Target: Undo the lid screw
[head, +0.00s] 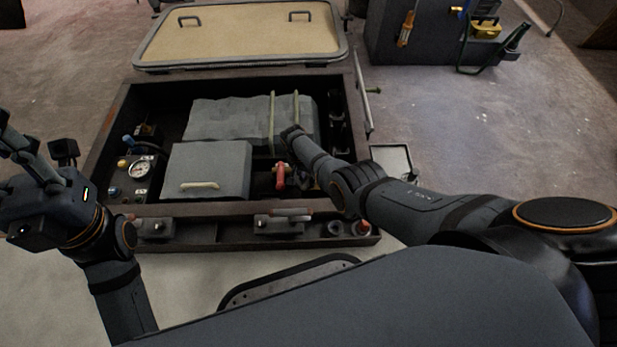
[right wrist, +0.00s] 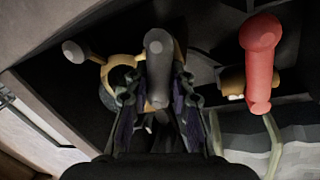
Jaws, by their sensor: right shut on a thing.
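My right gripper (head: 308,177) reaches down into the open locker, just right of a red-handled valve (head: 281,176). In the right wrist view its fingers (right wrist: 158,105) are shut on a grey round-ended bar (right wrist: 159,60), which I take for the lid screw's handle. A brass ring fitting (right wrist: 122,72) with a side arm ending in a pale knob (right wrist: 74,51) lies beside and partly behind the bar. The screw's thread and lower end are hidden. My left gripper (head: 22,150) is raised at the far left, outside the locker; its fingertips are not clear.
The red handle (right wrist: 260,62) stands close to the held bar. A grey box (head: 208,165) and a strapped grey bundle (head: 235,118) fill much of the locker. A gauge (head: 141,169) sits at left. The locker's front rim (head: 215,208) is a raised edge; a tan hatch (head: 240,35) lies behind.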

